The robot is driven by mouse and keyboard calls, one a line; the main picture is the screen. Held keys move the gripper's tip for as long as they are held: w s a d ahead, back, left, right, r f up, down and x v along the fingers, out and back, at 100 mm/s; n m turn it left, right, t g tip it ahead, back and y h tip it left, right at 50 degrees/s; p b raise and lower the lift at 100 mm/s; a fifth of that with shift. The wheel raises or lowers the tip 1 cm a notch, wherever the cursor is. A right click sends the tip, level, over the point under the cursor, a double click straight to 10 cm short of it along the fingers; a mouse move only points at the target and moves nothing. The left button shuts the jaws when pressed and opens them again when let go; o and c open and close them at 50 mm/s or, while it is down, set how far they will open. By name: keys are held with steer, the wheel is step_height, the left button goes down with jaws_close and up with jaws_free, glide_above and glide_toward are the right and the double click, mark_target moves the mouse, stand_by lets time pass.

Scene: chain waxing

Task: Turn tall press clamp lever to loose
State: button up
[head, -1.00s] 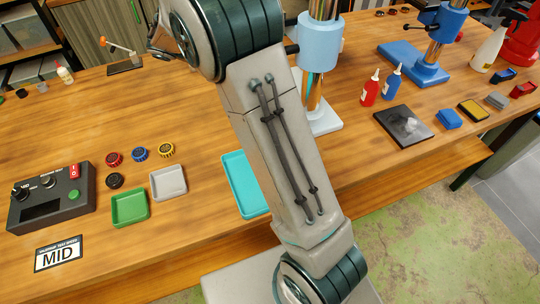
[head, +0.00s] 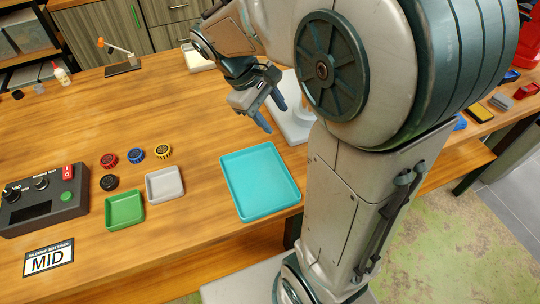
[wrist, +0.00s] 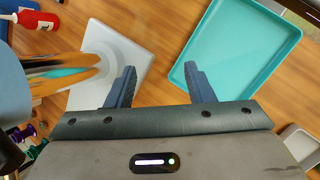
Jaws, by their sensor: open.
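The tall press is mostly hidden behind my arm in the head view, where only its pale base (head: 293,118) shows. In the wrist view its light blue body (wrist: 14,95) is at the left edge, with the shiny copper column (wrist: 65,72) and the pale base (wrist: 115,62). A dark part (wrist: 8,152) at the lower left edge may belong to the clamp lever; I cannot tell, and the lever is not clearly visible. My gripper (head: 273,115) is open and empty, pointing down over the table beside the press; its fingers also show in the wrist view (wrist: 160,72).
A teal tray (head: 260,182) lies in front of my gripper. Green (head: 124,210) and grey (head: 165,185) trays, several knobs and a control box (head: 42,205) are to the left. The left middle tabletop is clear.

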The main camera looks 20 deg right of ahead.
steer(key=s+a+f+m+t+y+b, duration=0.2)
steer(key=s+a+f+m+t+y, duration=0.1)
steer(key=s, duration=0.5)
steer(key=shift+a+f+m+y, duration=0.3)
steer(key=shift+f+m+y, duration=0.15)
steer(key=shift+m+y, duration=0.35)
